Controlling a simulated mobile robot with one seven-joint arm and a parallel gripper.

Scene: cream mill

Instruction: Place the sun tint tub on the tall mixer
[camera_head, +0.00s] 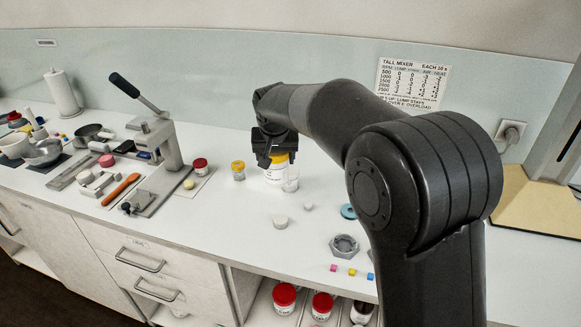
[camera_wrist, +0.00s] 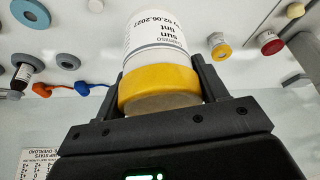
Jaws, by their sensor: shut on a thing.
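The sun tint tub (camera_head: 275,174) is white with a yellow lid, near the middle of the counter in the head view. In the wrist view the tub (camera_wrist: 158,50) fills the space between the two fingers, with "sun tint" readable on its label. My gripper (camera_head: 277,160) points down and is shut on the tub near its lid. I cannot tell whether the tub's base touches the counter. The tall mixer cannot be made out for sure. A dark upright (camera_head: 567,130) over a beige board stands at the right edge, partly cut off.
A lever press (camera_head: 165,150) stands further left. A tall mixer chart (camera_head: 412,84) hangs on the wall. My arm hides much of the right counter.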

